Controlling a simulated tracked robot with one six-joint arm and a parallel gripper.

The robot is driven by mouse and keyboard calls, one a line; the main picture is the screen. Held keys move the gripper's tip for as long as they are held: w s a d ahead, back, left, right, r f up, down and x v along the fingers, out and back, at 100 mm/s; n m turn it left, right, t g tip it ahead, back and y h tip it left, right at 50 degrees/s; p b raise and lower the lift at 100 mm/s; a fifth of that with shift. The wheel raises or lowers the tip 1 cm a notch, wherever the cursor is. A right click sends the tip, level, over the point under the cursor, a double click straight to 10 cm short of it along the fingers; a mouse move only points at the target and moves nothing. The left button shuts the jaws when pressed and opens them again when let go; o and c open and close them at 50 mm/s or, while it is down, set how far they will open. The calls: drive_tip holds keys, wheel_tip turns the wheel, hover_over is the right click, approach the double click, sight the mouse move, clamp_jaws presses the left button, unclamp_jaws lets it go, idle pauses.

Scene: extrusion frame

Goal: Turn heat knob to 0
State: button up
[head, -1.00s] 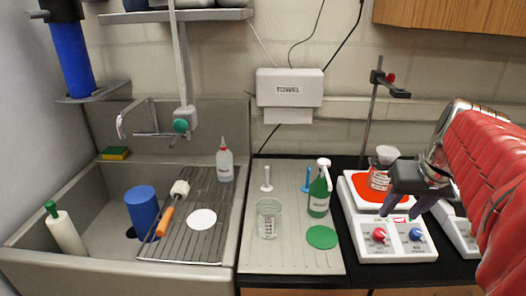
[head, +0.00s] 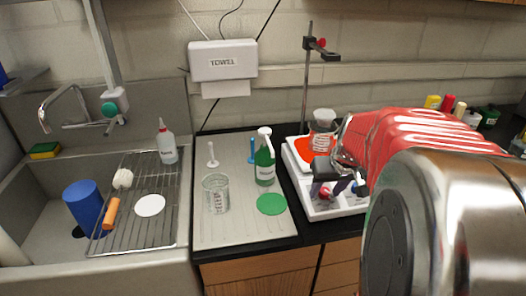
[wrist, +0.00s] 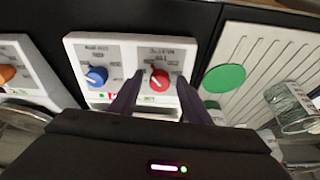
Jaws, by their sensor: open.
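A white hot plate (head: 330,211) with an orange-red top stands on the black bench, partly hidden by my arm in the head view. In the wrist view its panel (wrist: 125,60) carries a red knob (wrist: 159,80) and a blue knob (wrist: 96,76). The panel lettering is upside down there and too blurred to read fully. My gripper (wrist: 158,97) is open, with its two dark fingertips on either side of the red knob. I cannot tell whether they touch it. In the head view my gripper (head: 331,187) is low over the panel.
A flask (head: 322,123) sits on the hot plate. A stand (head: 308,75) rises behind it. A green bottle (head: 265,165), a glass beaker (head: 216,195) and a green disc (head: 271,204) are to the left. Another device with an orange knob (wrist: 8,74) is beside the hot plate.

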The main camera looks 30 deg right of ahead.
drive_tip(key=shift+f, duration=0.15)
drive_tip(key=c, duration=1)
